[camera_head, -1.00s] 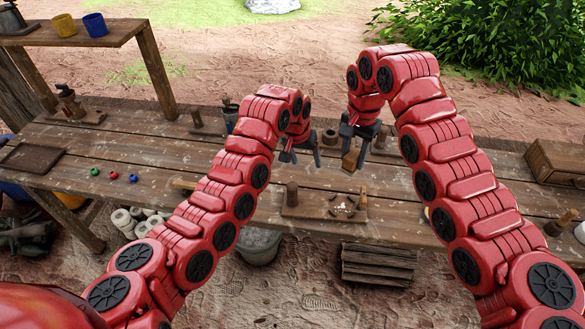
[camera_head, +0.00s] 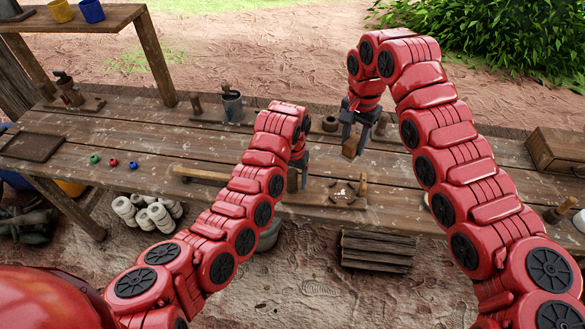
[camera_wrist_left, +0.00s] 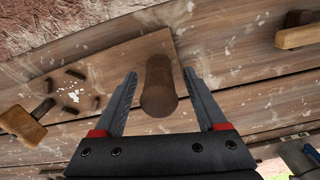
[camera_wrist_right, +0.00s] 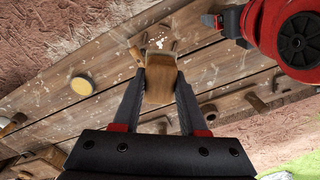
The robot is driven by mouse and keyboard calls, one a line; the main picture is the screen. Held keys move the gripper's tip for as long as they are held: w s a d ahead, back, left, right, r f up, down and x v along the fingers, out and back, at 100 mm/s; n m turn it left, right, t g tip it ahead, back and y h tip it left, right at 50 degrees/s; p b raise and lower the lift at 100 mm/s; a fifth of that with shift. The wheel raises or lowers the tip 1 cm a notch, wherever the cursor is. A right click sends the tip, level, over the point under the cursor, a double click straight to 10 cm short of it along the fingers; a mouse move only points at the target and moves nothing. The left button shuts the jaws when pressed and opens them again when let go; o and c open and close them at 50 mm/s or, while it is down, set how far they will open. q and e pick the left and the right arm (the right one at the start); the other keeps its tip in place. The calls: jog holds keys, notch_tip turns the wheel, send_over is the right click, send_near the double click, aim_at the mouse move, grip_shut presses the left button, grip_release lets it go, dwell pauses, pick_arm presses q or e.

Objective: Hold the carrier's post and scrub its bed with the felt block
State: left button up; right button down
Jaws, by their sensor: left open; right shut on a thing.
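The carrier (camera_head: 325,201) is a flat wooden board at the table's front edge. A round wooden post (camera_head: 292,181) stands at its left end. Its bed (camera_head: 343,191) has short pegs and pale flecks, also visible in the left wrist view (camera_wrist_left: 73,96). My left gripper (camera_head: 300,172) is open at the post. In the left wrist view the post (camera_wrist_left: 158,88) stands between the spread fingers, with gaps on both sides. My right gripper (camera_wrist_right: 160,88) is shut on the tan felt block (camera_wrist_right: 160,82), held above the table behind the carrier; the block shows below the fingers in the head view (camera_head: 349,148).
A wooden handle (camera_head: 200,174) lies left of the carrier. Small coloured balls (camera_head: 113,162) and a dark tray (camera_head: 33,147) are farther left. A metal pot (camera_head: 232,107) stands at the back edge. A wooden box (camera_head: 557,152) sits at the right end.

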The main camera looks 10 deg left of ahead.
pick_arm(q)
jog(key=shift+f, duration=0.75)
grip_shut()
dwell(0.4)
